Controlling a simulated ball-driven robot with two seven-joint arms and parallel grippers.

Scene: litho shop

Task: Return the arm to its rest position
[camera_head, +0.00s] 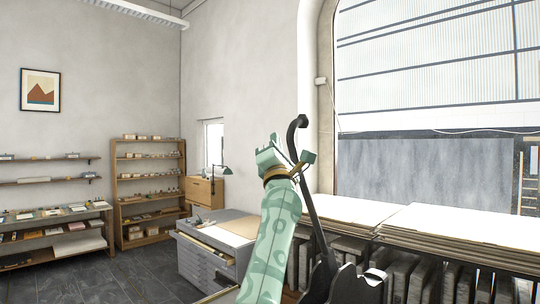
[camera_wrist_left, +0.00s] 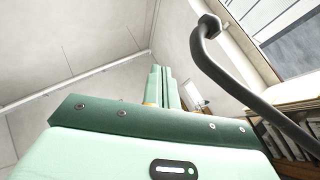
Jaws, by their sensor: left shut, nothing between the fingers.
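My left gripper (camera_head: 274,140) is raised in the middle of the head view, on my mint-green patterned arm coming up from the bottom. In the left wrist view its fingers (camera_wrist_left: 160,86) are together and empty, with wall and ceiling behind them. A black lever (camera_head: 313,205) with a curved, knobbed top stands just right of the gripper. It also shows in the left wrist view (camera_wrist_left: 225,72), right of the fingers. I cannot tell how close the gripper is to it. My right gripper is in neither view.
A grey flat-file cabinet (camera_head: 207,265) with an open drawer stands behind my arm. Large boards (camera_head: 465,225) lie on a rack at the right, with slabs upright below. Shelves (camera_head: 150,185) line the far wall. Dark floor (camera_head: 135,278) is clear at the left.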

